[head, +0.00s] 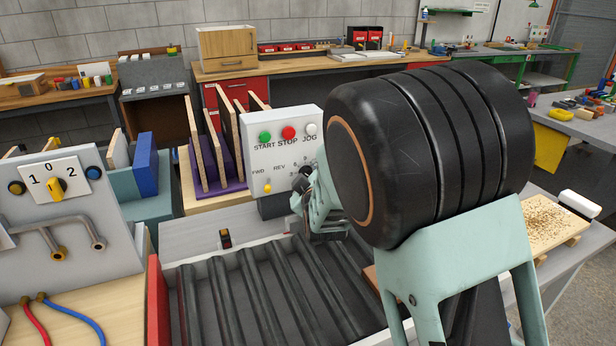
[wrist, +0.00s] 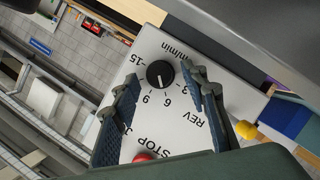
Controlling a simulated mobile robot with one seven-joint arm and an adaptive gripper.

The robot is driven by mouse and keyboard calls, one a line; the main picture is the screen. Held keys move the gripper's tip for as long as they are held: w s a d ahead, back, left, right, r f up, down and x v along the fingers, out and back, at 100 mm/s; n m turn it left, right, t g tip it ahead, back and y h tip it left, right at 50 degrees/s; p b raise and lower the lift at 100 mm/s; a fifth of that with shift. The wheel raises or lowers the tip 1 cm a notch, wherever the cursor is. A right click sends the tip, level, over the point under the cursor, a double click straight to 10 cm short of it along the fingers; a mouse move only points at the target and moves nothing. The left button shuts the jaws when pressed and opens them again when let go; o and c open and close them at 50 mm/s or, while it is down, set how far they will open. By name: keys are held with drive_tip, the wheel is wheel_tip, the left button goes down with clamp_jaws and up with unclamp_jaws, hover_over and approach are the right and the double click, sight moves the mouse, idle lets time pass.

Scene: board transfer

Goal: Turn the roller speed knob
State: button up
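The roller speed knob (wrist: 160,73) is a round black dial with a light pointer mark on a pale control box (wrist: 190,125). The pointer seems to face near the 6; the scale shows 3, 6, 9 and 15. My gripper (wrist: 161,76) is open, its fingers on either side of the knob with gaps visible. I cannot tell how far the fingertips are from the box face. In the head view the knob (head: 306,171) is partly hidden by my gripper (head: 316,190), which sits at the box's right side.
The control box has green START (head: 265,136), red STOP (head: 289,132) and white JOG (head: 311,129) buttons and a yellow FWD/REV switch (head: 267,188). Below lies a roller conveyor (head: 245,290). Upright boards (head: 207,150) stand left. My arm hides much of the right.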

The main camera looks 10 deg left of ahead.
clamp_jaws()
